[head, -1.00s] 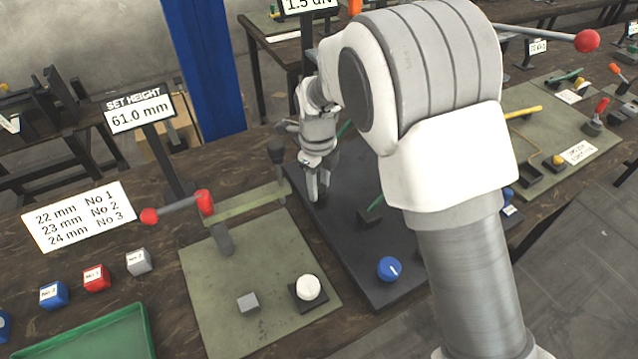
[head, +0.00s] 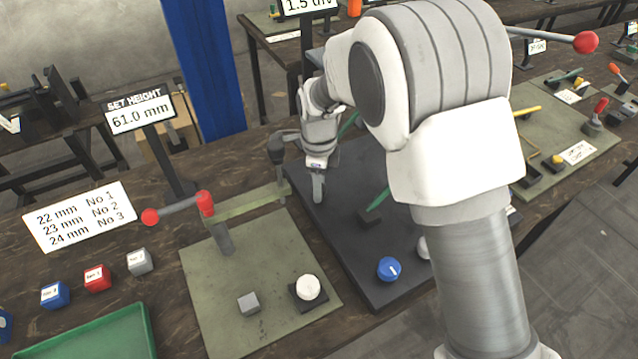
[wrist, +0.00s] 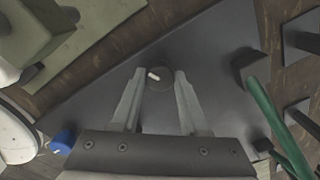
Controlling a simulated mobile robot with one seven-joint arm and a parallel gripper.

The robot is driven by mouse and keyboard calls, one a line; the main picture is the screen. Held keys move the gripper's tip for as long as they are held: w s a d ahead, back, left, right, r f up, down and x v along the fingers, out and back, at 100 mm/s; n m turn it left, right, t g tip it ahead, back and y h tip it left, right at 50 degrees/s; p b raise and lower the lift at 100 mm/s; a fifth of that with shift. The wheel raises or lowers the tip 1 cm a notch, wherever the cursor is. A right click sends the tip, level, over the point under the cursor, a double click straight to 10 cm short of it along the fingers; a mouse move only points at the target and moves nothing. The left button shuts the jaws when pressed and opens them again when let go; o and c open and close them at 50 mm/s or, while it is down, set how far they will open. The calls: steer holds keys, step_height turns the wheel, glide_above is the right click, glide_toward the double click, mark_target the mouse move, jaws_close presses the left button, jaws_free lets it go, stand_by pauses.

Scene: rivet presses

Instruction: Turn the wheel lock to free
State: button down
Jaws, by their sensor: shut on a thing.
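A dark round knob (wrist: 160,79) with a short white mark, which I take to be the wheel lock, sits on the dark plate (wrist: 90,108). In the wrist view it lies between the two fingertips of my gripper (wrist: 157,84), and the fingers are closed on its sides. The white mark lies left of the knob's middle, slanting. In the head view my gripper (head: 318,198) points down onto the far left part of the dark plate and hides the knob.
A blue knob (head: 388,269) with a white mark is on the plate's near part. A green-handled lever (head: 379,200) stands right of my gripper. A green press plate (head: 262,270) with a red-ended lever (head: 205,203) is on the left. My arm covers the plate's right side.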

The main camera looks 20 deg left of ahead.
steer(key=shift+n, duration=0.4)
steer(key=shift+c, duration=2.1)
jaws_free()
step_height(320, 180, up, 12)
steer(key=p, duration=0.1)
steer(key=shift+s, duration=0.25)
